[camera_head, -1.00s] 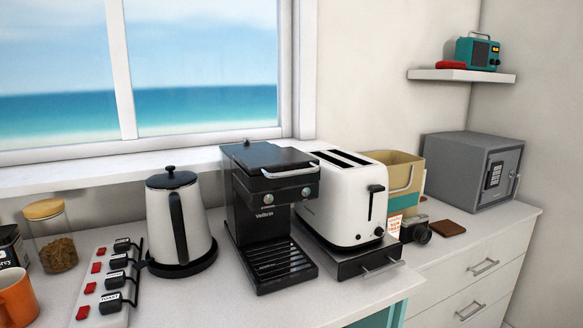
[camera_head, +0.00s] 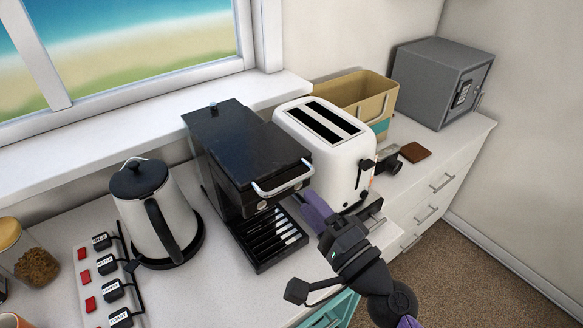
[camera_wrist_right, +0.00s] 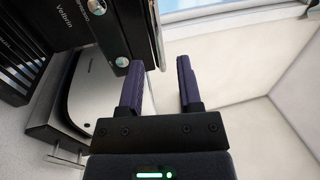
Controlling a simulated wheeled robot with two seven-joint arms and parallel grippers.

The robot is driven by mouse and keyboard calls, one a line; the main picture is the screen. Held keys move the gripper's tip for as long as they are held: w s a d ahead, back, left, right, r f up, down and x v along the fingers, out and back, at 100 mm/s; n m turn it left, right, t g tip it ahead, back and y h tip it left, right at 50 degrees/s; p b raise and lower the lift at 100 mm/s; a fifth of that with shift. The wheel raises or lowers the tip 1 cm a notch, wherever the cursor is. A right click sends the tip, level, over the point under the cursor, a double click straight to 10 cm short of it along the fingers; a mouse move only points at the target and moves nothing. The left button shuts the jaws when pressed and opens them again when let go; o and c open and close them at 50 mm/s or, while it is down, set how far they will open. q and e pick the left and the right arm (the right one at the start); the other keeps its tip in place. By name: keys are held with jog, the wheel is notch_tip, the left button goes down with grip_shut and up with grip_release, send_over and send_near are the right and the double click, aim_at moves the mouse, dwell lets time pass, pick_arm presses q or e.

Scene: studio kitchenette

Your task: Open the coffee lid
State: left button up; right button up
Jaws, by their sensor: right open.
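The black coffee machine (camera_head: 225,160) stands on the counter, with its flat top lid (camera_head: 255,150) down. A silver bar handle (camera_head: 284,182) runs along the lid's front edge. My right gripper (camera_head: 315,205) is just right of and below the handle, in front of the toaster. In the right wrist view its two purple fingers (camera_wrist_right: 160,82) are apart with nothing held. The silver handle (camera_wrist_right: 155,28) shows just beyond the gap between the fingertips, nearer the left finger; I cannot tell whether it touches. My left gripper is out of view.
A white toaster (camera_head: 325,148) stands close to the right of the coffee machine. A kettle (camera_head: 155,210) and a switch strip (camera_head: 103,275) are on the left. A tan bin (camera_head: 360,98) and grey safe (camera_head: 438,85) stand at the back right.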

aim_at(291, 182)
jog(key=x, duration=0.6)
jog(key=shift+p, duration=0.35)
jog(key=shift+s+f, duration=0.1)
grip_shut()
dwell(0.8)
